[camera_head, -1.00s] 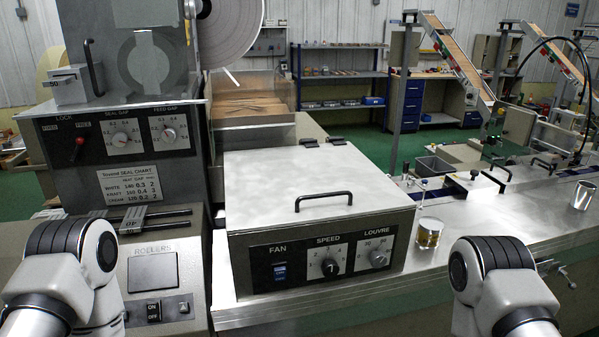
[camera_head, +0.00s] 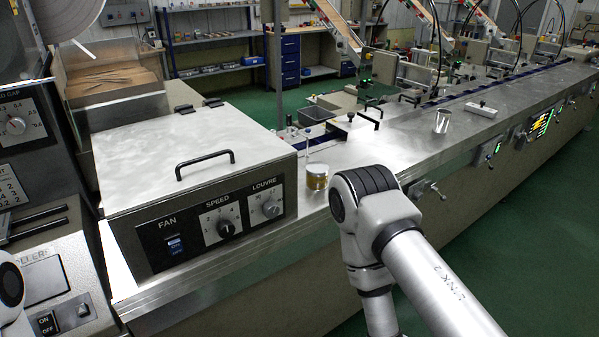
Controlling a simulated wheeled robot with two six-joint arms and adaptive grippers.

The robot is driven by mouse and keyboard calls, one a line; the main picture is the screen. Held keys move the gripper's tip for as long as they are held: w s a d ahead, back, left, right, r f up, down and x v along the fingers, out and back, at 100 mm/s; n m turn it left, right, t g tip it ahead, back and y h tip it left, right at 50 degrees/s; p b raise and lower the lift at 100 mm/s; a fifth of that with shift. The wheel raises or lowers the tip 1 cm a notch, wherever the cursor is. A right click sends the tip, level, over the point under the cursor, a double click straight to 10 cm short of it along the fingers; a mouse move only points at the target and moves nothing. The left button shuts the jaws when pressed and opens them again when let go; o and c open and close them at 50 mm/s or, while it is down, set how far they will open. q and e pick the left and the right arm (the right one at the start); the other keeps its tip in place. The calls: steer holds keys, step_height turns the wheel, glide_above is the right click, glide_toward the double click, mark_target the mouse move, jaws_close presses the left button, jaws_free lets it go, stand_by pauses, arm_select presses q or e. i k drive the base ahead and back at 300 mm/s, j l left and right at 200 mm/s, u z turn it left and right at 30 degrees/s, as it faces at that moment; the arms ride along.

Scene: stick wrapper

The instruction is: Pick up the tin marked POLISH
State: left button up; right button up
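A small round tin or jar (camera_head: 317,177) with a yellowish body and a pale top stands on the metal counter, just right of the grey fan box. No marking on it is readable, so I cannot tell whether it says POLISH. A silver metal cup (camera_head: 442,121) stands farther right on the counter. My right arm shows at the lower middle, its dark-ringed joint close to the right of the yellowish tin in the picture. A little of my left arm shows at the lower left edge. Neither gripper is in view.
The fan box (camera_head: 190,150) with a black handle and knobs fills the left of the counter (camera_head: 400,150). A white block (camera_head: 481,109) lies farther right.

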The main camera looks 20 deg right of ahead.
mark_target(317, 171)
steer(key=i+l+u, duration=0.1)
steer(key=l, duration=0.5)
steer(key=i+l, duration=0.1)
steer(key=l, duration=0.5)
steer(key=i+l+u, duration=0.15)
steer(key=l, duration=0.45)
